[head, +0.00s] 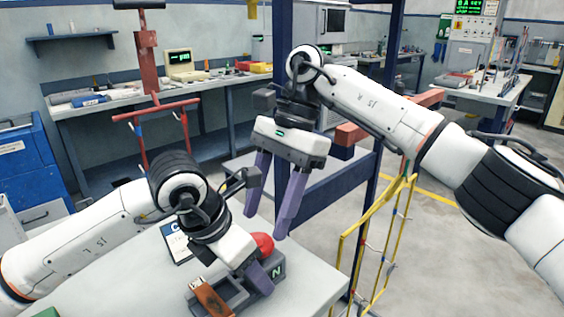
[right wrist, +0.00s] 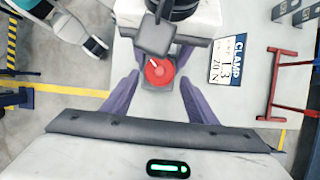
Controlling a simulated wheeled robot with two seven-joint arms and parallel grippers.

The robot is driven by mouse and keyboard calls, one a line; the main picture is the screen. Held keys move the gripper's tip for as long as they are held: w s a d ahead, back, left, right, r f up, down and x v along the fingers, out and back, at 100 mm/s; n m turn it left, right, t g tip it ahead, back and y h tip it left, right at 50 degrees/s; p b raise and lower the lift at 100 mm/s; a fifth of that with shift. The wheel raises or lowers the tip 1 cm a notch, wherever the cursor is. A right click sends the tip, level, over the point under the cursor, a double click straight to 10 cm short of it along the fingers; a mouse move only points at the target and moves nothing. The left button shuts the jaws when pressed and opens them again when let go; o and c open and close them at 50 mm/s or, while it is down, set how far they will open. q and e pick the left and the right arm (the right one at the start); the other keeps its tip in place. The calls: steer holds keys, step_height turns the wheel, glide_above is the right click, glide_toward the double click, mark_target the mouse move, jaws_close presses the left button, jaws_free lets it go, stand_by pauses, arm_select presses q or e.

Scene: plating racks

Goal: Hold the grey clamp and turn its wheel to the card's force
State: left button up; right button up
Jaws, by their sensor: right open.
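The grey clamp (head: 278,268) sits on the pale bench, marked with an N. Its red wheel (head: 263,242) is at its top; in the right wrist view the wheel (right wrist: 159,74) shows a white mark. My left gripper (head: 258,281) is at the clamp, with a purple finger against or in front of it; its grip is hidden. My right gripper (head: 267,224) is open and empty above the wheel. In the right wrist view, its fingers (right wrist: 159,100) stand either side of the wheel, apart from it. The card (head: 177,243) lies behind; it reads CLAMP and seemingly 20 N (right wrist: 228,60).
A brown piece (head: 210,298) lies at a dark grey holder in front of the clamp. A red stand (head: 154,110) rises behind the bench. A dark blue post (head: 282,30) and yellow rail (head: 392,235) stand close to the right arm.

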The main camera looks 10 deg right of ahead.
mark_target(258, 241)
step_height(258, 241, up, 8)
steer(key=w+d+m, duration=0.1)
steer(key=w+d, duration=0.1)
steer(key=shift+d+f+t, duration=0.2)
steer(key=shift+d+t, duration=0.1)
steer(key=shift+d, duration=0.05)
steer(key=shift+o, duration=1.4)
steer(key=shift+n+g, duration=0.4)
steer(key=shift+n, duration=0.4)
steer(key=x, duration=1.2)
steer(key=shift+a, duration=0.1)
steer(key=shift+c, duration=0.2)
